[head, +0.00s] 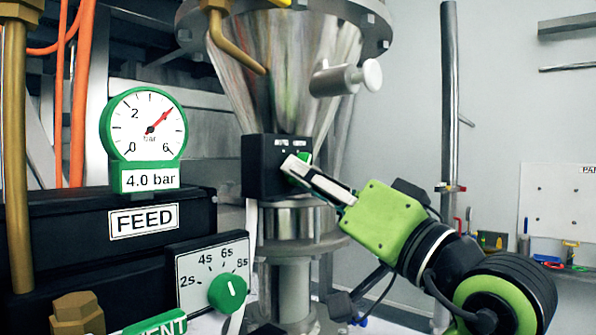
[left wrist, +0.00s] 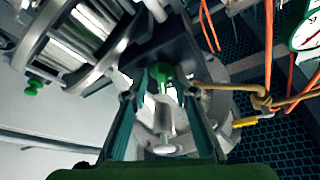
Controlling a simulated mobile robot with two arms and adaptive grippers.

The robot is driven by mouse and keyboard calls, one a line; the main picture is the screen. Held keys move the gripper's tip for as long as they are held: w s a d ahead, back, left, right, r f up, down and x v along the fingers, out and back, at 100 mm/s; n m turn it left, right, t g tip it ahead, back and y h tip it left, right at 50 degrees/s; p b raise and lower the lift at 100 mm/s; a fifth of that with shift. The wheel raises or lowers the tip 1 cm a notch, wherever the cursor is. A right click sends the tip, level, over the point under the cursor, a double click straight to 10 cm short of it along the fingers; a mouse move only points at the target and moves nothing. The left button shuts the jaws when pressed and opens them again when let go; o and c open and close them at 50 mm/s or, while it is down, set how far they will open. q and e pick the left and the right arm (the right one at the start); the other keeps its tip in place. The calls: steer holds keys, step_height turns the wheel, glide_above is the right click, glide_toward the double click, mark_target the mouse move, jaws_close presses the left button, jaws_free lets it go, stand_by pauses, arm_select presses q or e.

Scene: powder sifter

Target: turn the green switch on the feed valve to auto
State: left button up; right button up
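The feed valve's black switch box (head: 262,175) sits below the steel cone in the head view, with small white lettering too blurred to read. The green switch (head: 304,157) shows at its front, partly hidden behind my fingers. My left gripper (head: 293,165) reaches up to the box from the lower right. In the left wrist view the two fingers stand apart, and the green switch (left wrist: 163,73) shows between or just past the fingertips (left wrist: 164,86). I cannot tell whether the fingers touch it or which position the switch points to. My right gripper is not in view.
A steel stub with a pale knob (head: 345,78) sticks out above the box. At left stand a pressure gauge (head: 147,126) reading about 4 bar, a FEED panel (head: 144,220) and a timer dial (head: 227,292). A vertical pole (head: 450,120) stands to the right.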

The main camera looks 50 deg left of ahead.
arm_select(q)
steer(key=shift+s+d+r, duration=0.1)
steer(key=shift+d, duration=0.2)
jaws_close()
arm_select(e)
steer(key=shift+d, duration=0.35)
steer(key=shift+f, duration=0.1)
